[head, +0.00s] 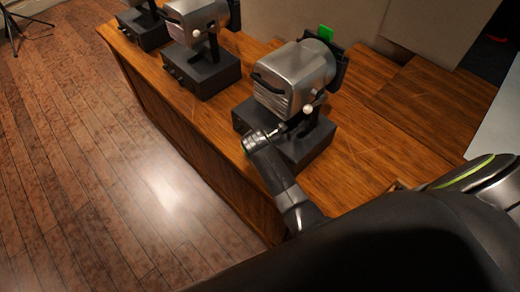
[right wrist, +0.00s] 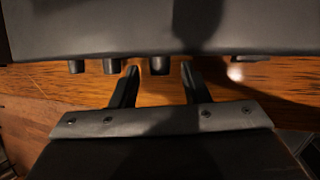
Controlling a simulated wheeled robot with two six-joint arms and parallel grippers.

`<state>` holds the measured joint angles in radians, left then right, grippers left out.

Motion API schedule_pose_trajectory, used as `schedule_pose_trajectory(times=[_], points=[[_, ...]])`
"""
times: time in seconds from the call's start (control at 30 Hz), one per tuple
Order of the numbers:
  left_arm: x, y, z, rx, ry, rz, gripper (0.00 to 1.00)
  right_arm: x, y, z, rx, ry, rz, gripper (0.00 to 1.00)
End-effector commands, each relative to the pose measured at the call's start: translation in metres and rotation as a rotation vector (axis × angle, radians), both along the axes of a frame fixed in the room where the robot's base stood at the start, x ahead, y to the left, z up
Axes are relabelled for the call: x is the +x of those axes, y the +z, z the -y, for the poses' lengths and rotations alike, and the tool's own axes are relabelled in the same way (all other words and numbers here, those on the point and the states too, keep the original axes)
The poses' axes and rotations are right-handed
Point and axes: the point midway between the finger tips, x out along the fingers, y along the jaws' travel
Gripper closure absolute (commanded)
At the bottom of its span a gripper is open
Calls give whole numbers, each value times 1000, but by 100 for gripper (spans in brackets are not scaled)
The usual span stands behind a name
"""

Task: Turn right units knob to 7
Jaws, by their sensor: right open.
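The right unit (head: 295,78) is a silver mixer-like body on a dark base (head: 309,151), nearest on the wooden desk. My right arm reaches to the front of this base, and its gripper (head: 276,132) is at the front edge. In the right wrist view the base (right wrist: 110,28) fills the top, with several dark knobs along its lower edge. My right gripper (right wrist: 160,67) is open, one fingertip on each side of a knob (right wrist: 160,65). A gap shows on both sides of it. The knob's number marks cannot be seen. My left gripper is not in view.
Another knob (right wrist: 110,66) sits just left of the left fingertip, and a further knob (right wrist: 75,66) beyond it. Two similar units stand farther along the desk, one in the middle (head: 203,72) and one at the back (head: 145,28). The desk's right part (head: 440,100) is bare.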

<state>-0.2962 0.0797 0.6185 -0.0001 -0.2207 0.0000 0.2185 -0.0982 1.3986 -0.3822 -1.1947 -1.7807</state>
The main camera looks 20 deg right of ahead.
Motion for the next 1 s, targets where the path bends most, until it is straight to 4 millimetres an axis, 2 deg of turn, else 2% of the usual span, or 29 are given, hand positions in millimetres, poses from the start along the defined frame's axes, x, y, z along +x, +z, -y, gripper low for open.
schedule_pose_trajectory(times=[0.07, 0.2, 0.5, 0.77, 1.0], points=[[8, 1, 0, 1, -2, 13, 64, 0, 0, 0, 0, 0, 0, 58], [7, 1, 0, 1, -2, 13, 64, 0, 0, 0, 0, 0, 0, 60], [-2, 0, 0, 1, 0, -1, 64, 0, 0, 0, 0, 0, 0, 99], [-3, 3, -1, 1, 0, -2, 64, -1, 0, 0, 7, 0, 20, 100], [-3, 11, -1, 1, 0, -3, 64, -5, -1, 2, 47, -1, 129, 100]])
